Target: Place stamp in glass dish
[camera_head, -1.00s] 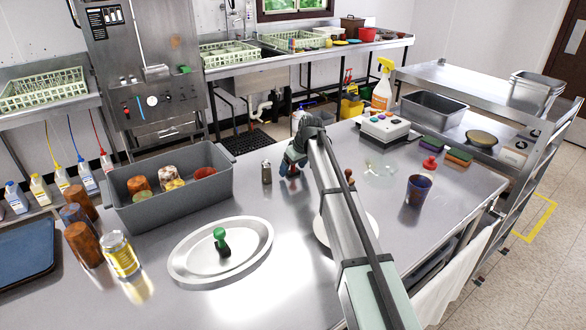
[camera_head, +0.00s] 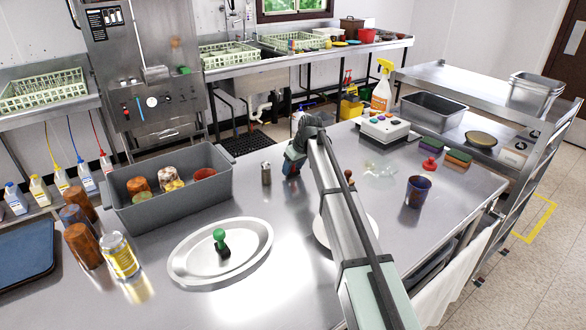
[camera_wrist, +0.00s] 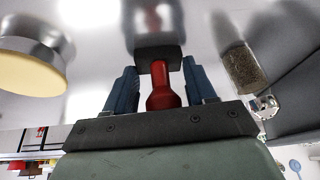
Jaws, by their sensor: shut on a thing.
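My gripper (camera_head: 292,164) is over the middle of the steel table, near the pepper shaker. In the wrist view my gripper (camera_wrist: 161,82) is shut on a stamp with a red handle (camera_wrist: 160,88) and a dark block-shaped end (camera_wrist: 158,59). The clear glass dish (camera_head: 380,169) stands on the table to the right of my gripper, in front of the white device. It is faint against the steel, and I see nothing in it. Another stamp with a green handle (camera_head: 220,239) stands on the oval platter (camera_head: 182,262). A red-knobbed object (camera_head: 430,164) stands right of the dish.
A shaker (camera_head: 266,173) stands just left of my gripper, also in the wrist view (camera_wrist: 241,68). A grey tub (camera_head: 160,208) is further left. A white plate (camera_head: 371,226) lies partly behind my arm. A dark cup (camera_head: 418,190) and sponges (camera_head: 457,158) are at right.

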